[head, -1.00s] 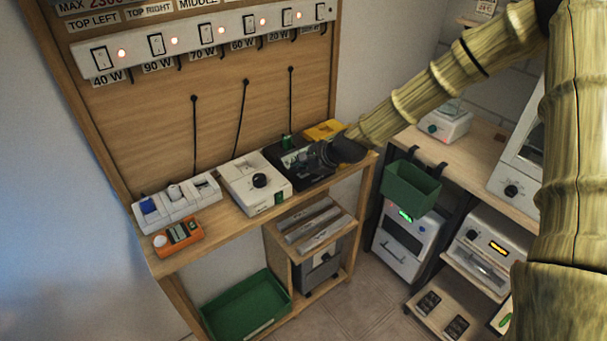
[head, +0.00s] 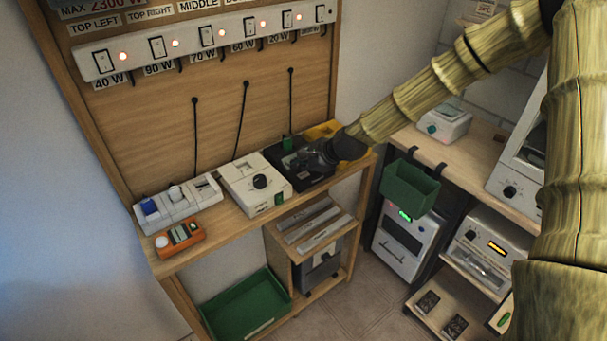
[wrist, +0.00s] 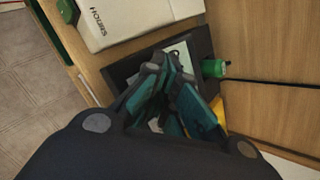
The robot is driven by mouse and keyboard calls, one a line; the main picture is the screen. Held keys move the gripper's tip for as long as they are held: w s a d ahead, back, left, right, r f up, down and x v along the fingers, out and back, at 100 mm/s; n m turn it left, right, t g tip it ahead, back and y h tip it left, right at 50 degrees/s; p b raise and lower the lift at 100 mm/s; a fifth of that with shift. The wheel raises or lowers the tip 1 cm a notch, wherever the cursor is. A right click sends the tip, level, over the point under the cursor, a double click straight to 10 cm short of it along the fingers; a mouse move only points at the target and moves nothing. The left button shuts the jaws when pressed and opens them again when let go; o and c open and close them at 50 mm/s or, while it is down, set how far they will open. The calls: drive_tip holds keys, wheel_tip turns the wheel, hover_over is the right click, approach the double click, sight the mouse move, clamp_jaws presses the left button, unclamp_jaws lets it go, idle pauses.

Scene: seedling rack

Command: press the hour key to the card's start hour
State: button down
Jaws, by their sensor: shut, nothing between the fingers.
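My gripper (head: 296,160) is shut and empty. It is over a black device (head: 318,180) on the wooden shelf. In the wrist view my fingertips (wrist: 168,62) are in front of a pale panel (wrist: 184,48) on this black device (wrist: 122,70). The fingers cover most of that panel, so I cannot make out its keys, or whether the tips touch it. A white box with a black knob (head: 260,181) stands just left of the black device. In the wrist view this white box (wrist: 135,18) bears the label "HOURS". I cannot make out a card with a start hour.
A green plug-like part (head: 287,142) with a cord stands behind the black device; a yellow object (head: 322,130) is at its back right. A white switch block (head: 178,203) and an orange device (head: 180,239) are at the shelf's left. A green bin (head: 411,185) hangs to the right.

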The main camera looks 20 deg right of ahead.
sight(301, 176)
drive_tip(key=shift+r+p, duration=1.7)
drive_tip(key=shift+r, duration=0.8)
